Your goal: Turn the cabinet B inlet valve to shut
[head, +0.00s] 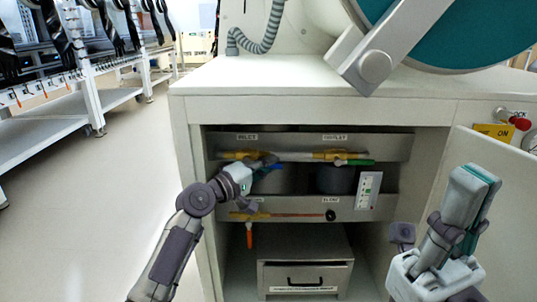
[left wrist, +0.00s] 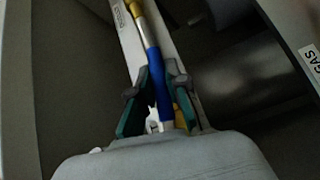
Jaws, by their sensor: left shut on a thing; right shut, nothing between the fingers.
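The inlet valve's blue lever (left wrist: 155,75) runs lengthwise between my left gripper's fingers in the left wrist view, with brass-yellow fittings (left wrist: 137,10) at its far end. In the head view only a bit of blue (head: 276,167) shows beside the gripper, below the yellow pipe and the INLET label (head: 246,136). My left gripper (head: 262,163) is inside the open cabinet, shut on the blue lever; it also shows in the left wrist view (left wrist: 155,100). The valve body is partly hidden by the gripper. My right gripper (head: 481,180) is shut and empty, held up at the right.
A green lever (head: 355,162) sits under the OUTLET label (head: 335,137). Below are a red pipe with a black knob (head: 330,215), a hanging orange handle (head: 249,236) and a grey drawer box (head: 305,275). The cabinet door (head: 505,160) stands open at right.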

